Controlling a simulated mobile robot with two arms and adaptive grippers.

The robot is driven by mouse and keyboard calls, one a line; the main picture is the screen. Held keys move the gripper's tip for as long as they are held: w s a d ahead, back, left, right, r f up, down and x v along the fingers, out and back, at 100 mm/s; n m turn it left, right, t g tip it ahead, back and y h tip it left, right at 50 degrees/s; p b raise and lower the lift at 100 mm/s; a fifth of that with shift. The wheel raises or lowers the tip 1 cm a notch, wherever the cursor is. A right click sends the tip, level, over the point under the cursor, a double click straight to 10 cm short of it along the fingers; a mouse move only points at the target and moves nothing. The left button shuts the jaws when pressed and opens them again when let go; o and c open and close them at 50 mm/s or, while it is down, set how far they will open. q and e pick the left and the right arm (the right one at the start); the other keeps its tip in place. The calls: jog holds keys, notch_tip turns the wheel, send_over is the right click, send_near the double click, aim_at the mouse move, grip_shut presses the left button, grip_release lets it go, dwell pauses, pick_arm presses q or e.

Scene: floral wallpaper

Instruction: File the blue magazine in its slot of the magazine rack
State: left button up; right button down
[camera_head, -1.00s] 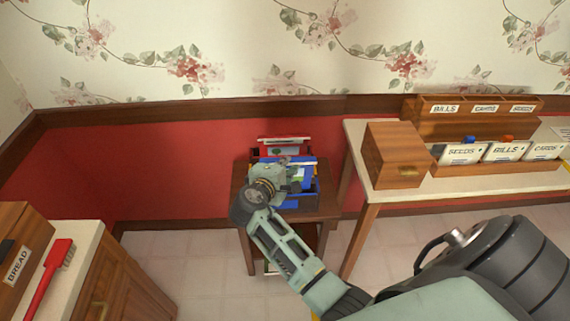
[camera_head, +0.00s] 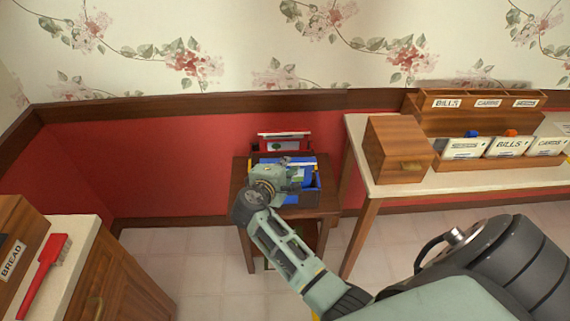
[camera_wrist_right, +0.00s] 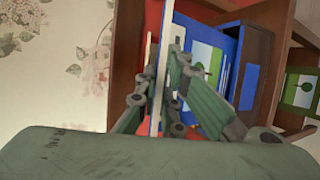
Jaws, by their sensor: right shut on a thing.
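My right gripper (camera_head: 292,180) is over the small brown side table. In the right wrist view its fingers (camera_wrist_right: 160,95) are shut on a thin upright item, seen edge-on with a pale edge and a blue side, which I take to be the blue magazine (camera_wrist_right: 152,90). The magazine rack stands on the table, with a blue compartment (camera_head: 314,192) in front and a red compartment (camera_head: 285,146) behind. The wrist view shows the blue compartment (camera_wrist_right: 256,70) right of the fingers. How far the magazine is inside is hidden by my gripper. My left gripper is out of view.
The side table (camera_head: 240,205) has a lower shelf. A pale table (camera_head: 385,190) with a wooden box and letter sorter stands close on the right. A counter (camera_head: 75,270) with a red brush is at front left. The wall is right behind the rack.

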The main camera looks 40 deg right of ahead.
notch_tip(320, 180, down, 7)
jog(key=b, duration=0.5)
dwell(0.4)
jog(key=c, duration=1.8)
grip_release()
jog(key=shift+s, duration=0.1)
jog(key=v, duration=1.2)
jog(key=shift+f, duration=0.1)
